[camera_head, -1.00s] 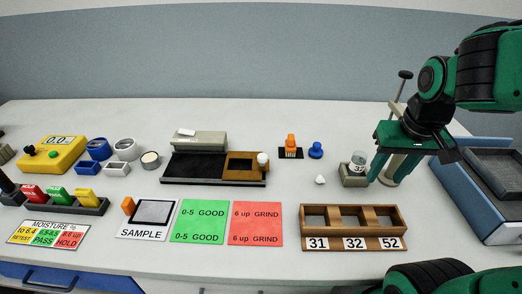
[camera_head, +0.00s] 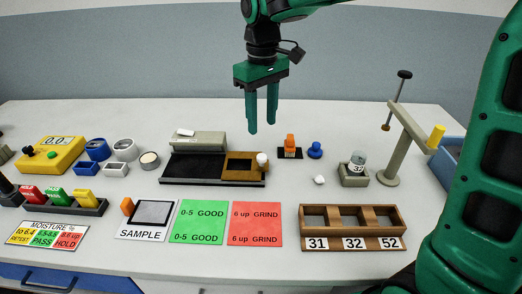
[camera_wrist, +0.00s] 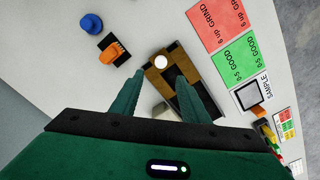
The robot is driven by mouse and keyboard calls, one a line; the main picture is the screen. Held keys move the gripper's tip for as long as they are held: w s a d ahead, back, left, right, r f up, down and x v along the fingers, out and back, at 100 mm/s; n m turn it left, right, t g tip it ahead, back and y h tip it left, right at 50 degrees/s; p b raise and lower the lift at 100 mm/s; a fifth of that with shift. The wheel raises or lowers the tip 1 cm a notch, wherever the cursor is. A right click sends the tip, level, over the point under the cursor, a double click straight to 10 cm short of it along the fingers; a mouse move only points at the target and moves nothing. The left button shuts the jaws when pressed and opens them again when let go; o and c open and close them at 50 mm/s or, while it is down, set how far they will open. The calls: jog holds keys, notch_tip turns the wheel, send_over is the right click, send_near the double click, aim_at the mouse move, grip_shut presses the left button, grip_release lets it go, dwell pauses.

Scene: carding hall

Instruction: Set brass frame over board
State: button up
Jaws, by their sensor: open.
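The brass frame (camera_head: 240,167) is a flat brass-coloured rectangle with a dark window and a white round knob (camera_head: 262,159) at its right. It lies at the right end of the black board (camera_head: 195,167), which has a grey-green block along its back. In the wrist view the brass frame (camera_wrist: 163,76) and white knob (camera_wrist: 161,62) show just beyond my fingertips. My gripper (camera_head: 262,130) is open and empty, pointing down above and behind the brass frame, apart from it. In the wrist view my gripper's fingers (camera_wrist: 158,84) partly cover the board.
An orange-topped piece (camera_head: 290,147) and a blue knob (camera_head: 315,150) stand right of the board. A grey post with an arm (camera_head: 396,165) and a cup in a holder (camera_head: 355,172) stand farther right. Green (camera_head: 198,222) and red (camera_head: 255,224) cards and a wooden rack (camera_head: 353,244) lie in front.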

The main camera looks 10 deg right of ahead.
aim_at(261, 155)
notch_tip(261, 155, down, 11)
jog(key=shift+r, duration=0.15)
dwell(0.4)
jog(key=shift+c, duration=0.2)
grip_shut()
